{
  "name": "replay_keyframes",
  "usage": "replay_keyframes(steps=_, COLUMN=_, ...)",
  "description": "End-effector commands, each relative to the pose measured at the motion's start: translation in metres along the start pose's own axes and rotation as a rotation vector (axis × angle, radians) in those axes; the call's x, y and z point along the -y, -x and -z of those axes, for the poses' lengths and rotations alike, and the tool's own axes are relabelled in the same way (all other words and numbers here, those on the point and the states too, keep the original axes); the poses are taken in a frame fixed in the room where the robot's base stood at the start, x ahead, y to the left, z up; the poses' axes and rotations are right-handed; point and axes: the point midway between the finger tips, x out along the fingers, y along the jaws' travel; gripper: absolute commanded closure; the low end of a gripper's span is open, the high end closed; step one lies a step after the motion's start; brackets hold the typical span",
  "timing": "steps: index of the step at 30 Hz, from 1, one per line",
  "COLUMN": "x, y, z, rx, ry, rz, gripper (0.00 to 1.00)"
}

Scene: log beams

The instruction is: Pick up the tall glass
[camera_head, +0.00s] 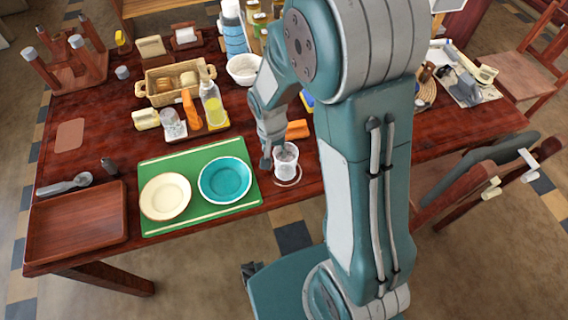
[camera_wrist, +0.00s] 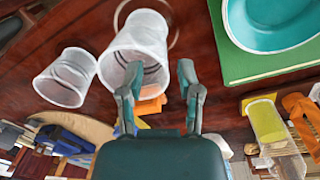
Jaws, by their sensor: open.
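A clear glass (camera_head: 286,163) stands near the table's front edge, right of the green mat. It appears as the larger, taller clear glass in the wrist view (camera_wrist: 142,42), beside a thin ring on the table. My gripper (camera_head: 275,157) is open at this glass, with its fingers pointing down. In the wrist view, my gripper (camera_wrist: 158,80) has its left fingertip overlapping the glass; I cannot tell whether they touch. A second, shorter clear glass (camera_wrist: 66,78) is to the left in the wrist view; my arm seems to hide it in the head view.
The green mat (camera_head: 215,205) holds a cream plate (camera_head: 165,196) and a teal bowl (camera_head: 225,180). An orange object (camera_head: 297,130) lies behind the glass. A wooden tray (camera_head: 75,225) is at front left. A bottle (camera_head: 212,103) and basket (camera_head: 172,82) stand farther back.

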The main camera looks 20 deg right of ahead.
Motion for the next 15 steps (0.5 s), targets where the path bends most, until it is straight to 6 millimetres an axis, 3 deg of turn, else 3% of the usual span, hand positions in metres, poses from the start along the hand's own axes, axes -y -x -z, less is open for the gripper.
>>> replay_keyframes(steps=15, x=0.007, y=-0.054, z=0.004, rx=0.000, ry=0.000, rz=0.000, gripper=0.55)
